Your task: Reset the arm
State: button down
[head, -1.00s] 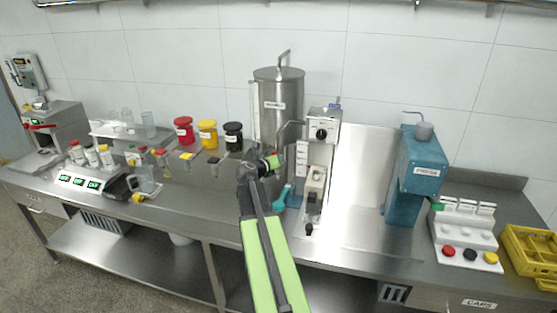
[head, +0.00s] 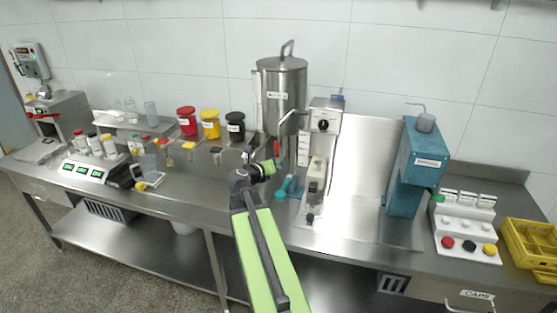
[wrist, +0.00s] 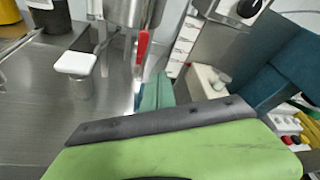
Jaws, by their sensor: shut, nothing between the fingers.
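My green and black arm rises from the bottom of the head view, and my gripper (head: 268,168) is at its far end, above the bench in front of the steel tank. The gripper is small there; it is shut, with nothing held. In the wrist view my own green arm link fills the lower part, and no fingertips can be made out. The steel tank (head: 281,95) stands behind the gripper, with a red valve handle (wrist: 143,48) low on its front. A teal tool (head: 289,187) lies on the bench just right of the gripper.
The grey control unit (head: 322,130) and blue press (head: 413,170) stand to the right. A button panel (head: 465,228) and yellow crate (head: 530,245) are at the far right. Red (head: 187,121), yellow (head: 209,124) and black (head: 235,127) jars stand left of the tank. The bench front centre-right is clear.

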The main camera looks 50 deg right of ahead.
jog(key=shift+d, duration=0.1)
jog(key=w+a+f+m+t+y, duration=0.1)
jog(key=w+a+f+y, duration=0.15)
jog(key=a, duration=0.55)
jog(key=w+a+f+t+y, duration=0.1)
jog(key=w+a, duration=0.3)
jog(key=a, duration=0.4)
jog(key=w+a+f+m+y, duration=0.1)
jog(key=w+a+f, duration=0.15)
jog(key=a, duration=0.55)
jog(key=s+a+f+m+g+y, duration=0.2)
jog(key=s+a+f+m+y, duration=0.1)
jog(key=a+m, duration=0.5)
jog(key=s+a+f+m+g+y, duration=0.2)
jog(key=s+a+f+m+y, duration=0.1)
jog(key=a+m, duration=0.6)
jog(key=s+a+f+m+g+y, duration=0.2)
jog(key=s+a+f+m+y, duration=0.1)
jog(key=s+a+m, duration=0.3)
jog(key=a+f+m, duration=0.1)
jog(key=a+m, duration=0.1)
jog(key=shift+s+a+f, duration=0.3)
jog(key=shift+s+f, duration=0.05)
